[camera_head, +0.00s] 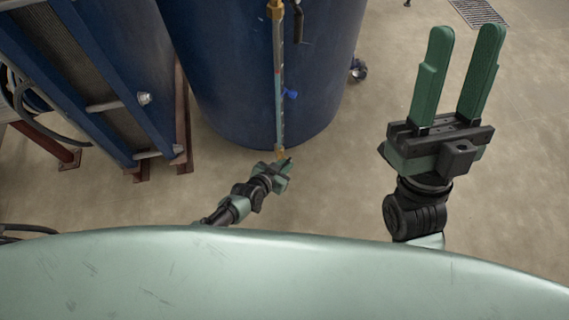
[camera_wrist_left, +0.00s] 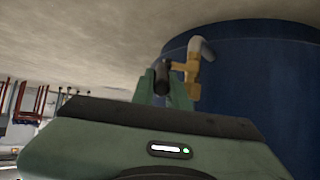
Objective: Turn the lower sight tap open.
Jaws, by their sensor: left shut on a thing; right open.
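The lower sight tap is a brass fitting (camera_head: 281,153) at the bottom end of the clear sight tube (camera_head: 280,100) on the blue tank. In the left wrist view the brass tap body (camera_wrist_left: 187,67) shows with a dark lever (camera_wrist_left: 161,78) beside it. My left gripper (camera_head: 284,167) is at this tap, its green fingers (camera_wrist_left: 165,92) shut on the dark lever. In the head view the gripper hides most of the lever. My right gripper (camera_head: 455,75) is open and empty, well to the right, fingers pointing away from me.
The upper brass fitting (camera_head: 276,10) with a dark lever (camera_head: 298,24) sits higher on the blue tank (camera_head: 225,80). A small blue clip (camera_head: 291,94) is on the tube. The blue-framed plate exchanger (camera_head: 90,70) stands left. The floor (camera_head: 345,180) around my right gripper is clear.

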